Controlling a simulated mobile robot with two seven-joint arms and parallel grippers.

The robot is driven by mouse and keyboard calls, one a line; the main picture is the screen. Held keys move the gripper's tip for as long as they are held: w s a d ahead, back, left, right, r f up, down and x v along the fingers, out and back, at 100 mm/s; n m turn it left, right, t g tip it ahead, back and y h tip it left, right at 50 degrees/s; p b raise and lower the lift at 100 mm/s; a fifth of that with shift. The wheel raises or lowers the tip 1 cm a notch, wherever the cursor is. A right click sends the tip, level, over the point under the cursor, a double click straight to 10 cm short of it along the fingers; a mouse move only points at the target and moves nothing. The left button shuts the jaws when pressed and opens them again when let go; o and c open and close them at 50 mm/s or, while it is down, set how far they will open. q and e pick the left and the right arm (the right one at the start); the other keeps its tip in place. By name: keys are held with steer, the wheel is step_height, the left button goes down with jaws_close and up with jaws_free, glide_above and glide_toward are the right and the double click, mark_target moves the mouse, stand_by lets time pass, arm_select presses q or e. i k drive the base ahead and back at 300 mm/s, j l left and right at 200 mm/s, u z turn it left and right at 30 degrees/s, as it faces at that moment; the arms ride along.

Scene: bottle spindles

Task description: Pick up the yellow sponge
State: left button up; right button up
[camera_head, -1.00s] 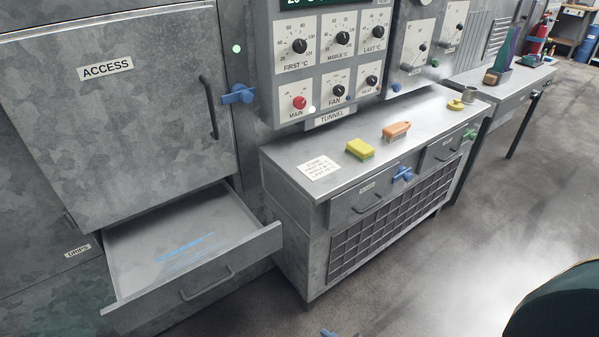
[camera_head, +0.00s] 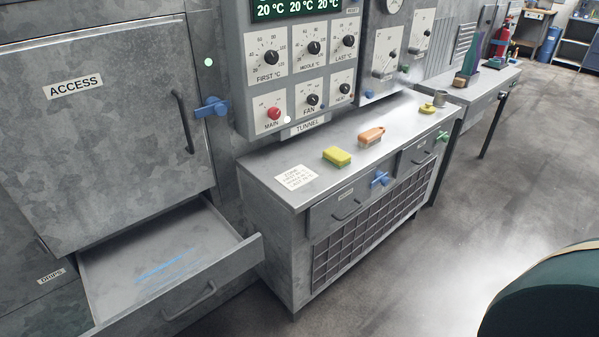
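The yellow sponge (camera_head: 337,157) lies on the grey metal counter (camera_head: 262,164), below the tunnel control panel. It sits between a white printed card on the left and an orange-handled brush on the right, apart from both. Nothing covers it. Neither my left nor my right gripper shows in the head view.
An open drawer (camera_head: 206,299) juts out at lower left. A dark green rounded object (camera_head: 545,297) fills the lower right. Floor between is clear.

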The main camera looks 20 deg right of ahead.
mark_target(336, 156)
steer(key=l+u, duration=0.1)
steer(key=u, duration=0.3)
steer(key=l+u, duration=0.1)
steer(key=u, duration=0.25)
steer(key=l+u, duration=0.15)
steer(key=u, duration=0.25)
steer(key=l+u, duration=0.2)
steer(key=l, duration=0.15)
steer(key=k+l+u, duration=0.25)
steer(key=l+u, duration=0.2)
steer(key=l, duration=0.2)
steer(key=k+l+u, duration=0.1)
steer(key=l, duration=0.25)
steer(key=k+l+u, duration=0.25)
steer(key=k+l, duration=0.15)
steer(key=l, duration=0.2)
